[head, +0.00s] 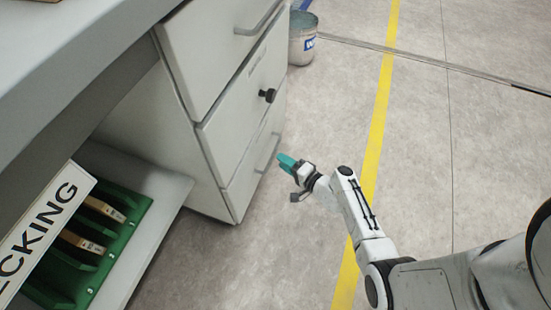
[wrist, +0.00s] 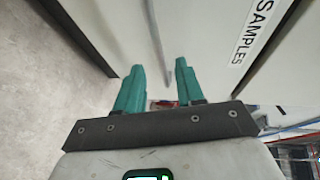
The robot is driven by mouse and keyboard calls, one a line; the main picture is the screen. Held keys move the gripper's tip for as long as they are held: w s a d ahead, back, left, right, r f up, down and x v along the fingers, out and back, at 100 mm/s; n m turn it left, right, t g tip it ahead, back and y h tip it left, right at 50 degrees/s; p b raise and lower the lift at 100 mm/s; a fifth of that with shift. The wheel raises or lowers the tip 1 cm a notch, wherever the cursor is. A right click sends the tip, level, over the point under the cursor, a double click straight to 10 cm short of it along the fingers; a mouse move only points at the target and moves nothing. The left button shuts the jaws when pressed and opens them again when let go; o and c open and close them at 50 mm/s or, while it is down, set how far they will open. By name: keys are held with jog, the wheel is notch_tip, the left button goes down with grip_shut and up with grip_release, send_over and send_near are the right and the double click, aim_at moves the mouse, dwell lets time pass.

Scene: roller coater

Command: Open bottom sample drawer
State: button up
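The bottom sample drawer (head: 250,168) is the lowest front of a light grey cabinet in the head view and looks closed. Its pale bar handle (head: 267,154) is near the right end of that front. My gripper (head: 281,158) is just right of the handle, low above the floor. In the wrist view, my gripper (wrist: 159,68) has its two teal fingers apart, with nothing held. The handle (wrist: 155,40) runs between the fingers in the picture; I cannot tell how deep it sits between them. A "SAMPLES" label (wrist: 257,30) is on the drawer front to the right.
The middle drawer (head: 245,105) has a black knob (head: 267,95); the top drawer (head: 225,45) has a bar handle. A desk (head: 60,60) and green rack (head: 115,240) stand left. A bucket (head: 302,40) stands behind. Floor with a yellow line (head: 378,110) is clear.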

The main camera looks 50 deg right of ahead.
jog(key=w, duration=0.2)
jog(key=w+f+b, duration=0.1)
jog(key=w, duration=0.1)
jog(key=shift+w+d, duration=0.1)
jog(key=shift+w, duration=0.25)
grip_shut()
dwell(0.4)
